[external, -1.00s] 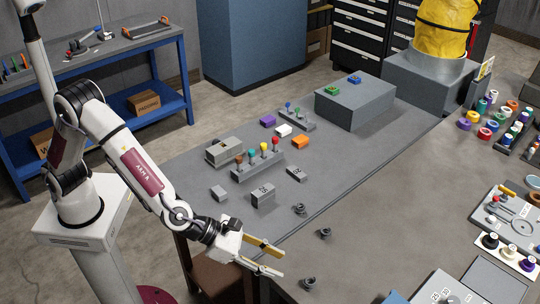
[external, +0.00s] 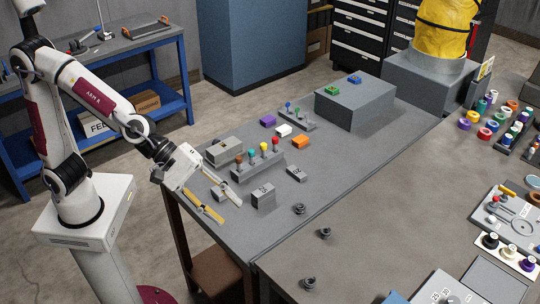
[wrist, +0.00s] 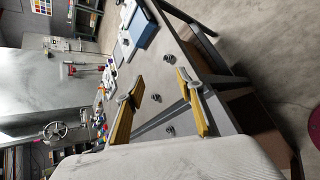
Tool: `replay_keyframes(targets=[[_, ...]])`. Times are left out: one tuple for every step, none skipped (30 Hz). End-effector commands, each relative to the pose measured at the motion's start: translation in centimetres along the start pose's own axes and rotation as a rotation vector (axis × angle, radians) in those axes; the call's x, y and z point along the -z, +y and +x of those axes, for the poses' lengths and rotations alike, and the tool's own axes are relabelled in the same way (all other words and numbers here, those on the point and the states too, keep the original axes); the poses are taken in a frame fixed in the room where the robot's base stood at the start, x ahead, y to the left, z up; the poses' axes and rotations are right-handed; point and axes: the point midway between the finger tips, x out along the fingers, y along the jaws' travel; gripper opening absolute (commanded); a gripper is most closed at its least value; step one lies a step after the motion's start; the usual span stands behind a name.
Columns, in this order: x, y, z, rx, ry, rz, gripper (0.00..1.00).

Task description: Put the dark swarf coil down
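Three small dark swarf coils sit on the grey worktop, spread in a line: one near the bench seam (external: 299,208), one further right (external: 325,232) and one at the front (external: 309,284). Small dark coils also show in the wrist view (wrist: 157,98), beyond my fingers. My gripper (external: 231,212) is at the left edge of the bench, left of and apart from all the coils. Its two yellow-padded fingers are spread apart. In the wrist view, my gripper (wrist: 160,76) holds nothing between its pads.
A small grey block (external: 219,195) shows between my fingers; the height gap is unclear. A large grey box (external: 355,105) is further back. The worktop around the coils is clear.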

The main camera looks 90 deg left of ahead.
Motion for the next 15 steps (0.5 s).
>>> replay_keyframes(targets=[[0.3, -0.1, -1.4, 0.008, -0.003, 0.068, 0.37], [0.5, -0.3, -2.1, 0.015, -0.004, 0.111, 0.37], [0.7, -0.6, -3.0, 0.025, -0.006, 0.169, 0.37], [0.9, -0.8, -3.7, 0.033, -0.006, 0.212, 0.37], [1.1, -1.1, -4.4, 0.041, -0.008, 0.256, 0.37], [1.4, -1.4, -5.2, 0.051, -0.008, 0.315, 0.37], [1.7, -1.7, -5.9, 0.059, -0.008, 0.357, 0.37], [1.9, -1.9, -6.6, 0.067, -0.008, 0.402, 0.37], [2.3, -2.4, -7.5, 0.078, -0.008, 0.460, 0.37], [2.6, -2.7, -8.1, 0.087, -0.008, 0.503, 0.37], [2.9, -3.0, -8.8, 0.095, -0.007, 0.546, 0.37], [3.3, -3.4, -9.7, 0.107, -0.006, 0.603, 0.37], [3.6, -3.8, -10.3, 0.117, -0.006, 0.647, 0.37], [3.9, -4.2, -10.9, 0.126, -0.005, 0.689, 0.37], [4.4, -4.6, -11.8, 0.139, -0.003, 0.746, 0.37]])
